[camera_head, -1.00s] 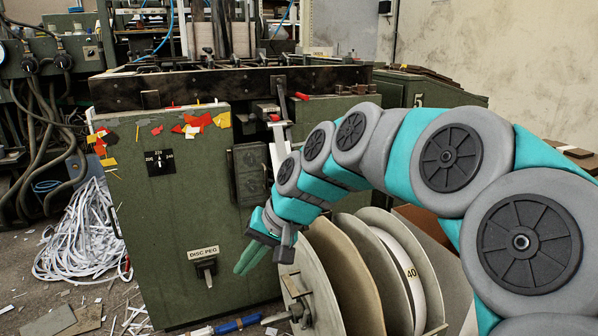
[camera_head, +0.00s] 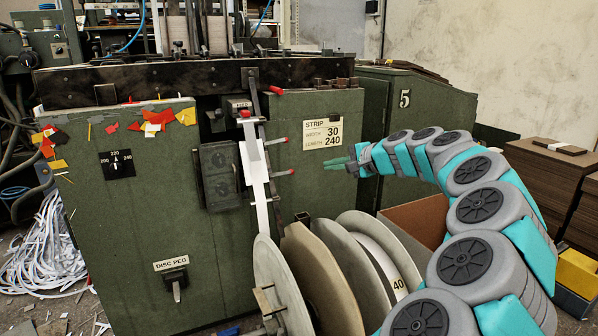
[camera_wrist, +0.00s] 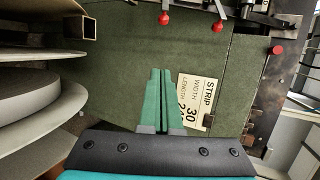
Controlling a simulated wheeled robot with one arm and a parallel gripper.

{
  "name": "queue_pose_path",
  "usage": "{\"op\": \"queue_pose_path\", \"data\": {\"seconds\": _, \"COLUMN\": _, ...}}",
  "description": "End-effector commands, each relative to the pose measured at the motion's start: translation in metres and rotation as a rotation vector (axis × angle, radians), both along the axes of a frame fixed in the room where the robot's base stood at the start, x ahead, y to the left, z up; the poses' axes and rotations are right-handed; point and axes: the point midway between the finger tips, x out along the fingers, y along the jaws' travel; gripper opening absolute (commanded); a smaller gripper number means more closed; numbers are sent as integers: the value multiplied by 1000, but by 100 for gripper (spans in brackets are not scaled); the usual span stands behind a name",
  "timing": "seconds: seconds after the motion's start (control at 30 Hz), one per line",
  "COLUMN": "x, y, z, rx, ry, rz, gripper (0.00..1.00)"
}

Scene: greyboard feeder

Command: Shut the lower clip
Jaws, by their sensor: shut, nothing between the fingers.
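Two red-tipped clip levers stick out beside the white strip track (camera_head: 256,175) on the green machine. The lower clip (camera_head: 289,172) points to the right, its red tip outward; in the wrist view its red knob (camera_wrist: 164,19) is at the top. The upper clip (camera_head: 280,140) sits just above it; its knob (camera_wrist: 219,26) also shows in the wrist view. I cannot tell if either clip is shut. My gripper (camera_head: 329,163) is shut and empty, right of the lower clip and apart from it. Its green fingers (camera_wrist: 161,71) point toward the machine in the wrist view.
A strip label plate (camera_head: 323,132) is on the panel above my gripper. Large discs (camera_head: 320,270) and a reel stand below the clips. Another red handle (camera_head: 276,91) is higher up. A square tube end (camera_wrist: 80,27) shows in the wrist view. Cardboard stacks (camera_head: 550,180) stand at right.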

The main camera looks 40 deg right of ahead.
Motion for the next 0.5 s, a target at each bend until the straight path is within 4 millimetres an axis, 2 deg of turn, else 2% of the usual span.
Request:
{"op": "queue_pose_path", "data": {"seconds": 0.27, "x": 4, "y": 1, "z": -2, "rx": -1, "ry": 2, "rz": 3, "gripper": 0}}
{"op": "queue_pose_path", "data": {"seconds": 0.5, "x": 36, "y": 6, "z": -16, "rx": -1, "ry": 3, "rz": 7, "gripper": 0}}
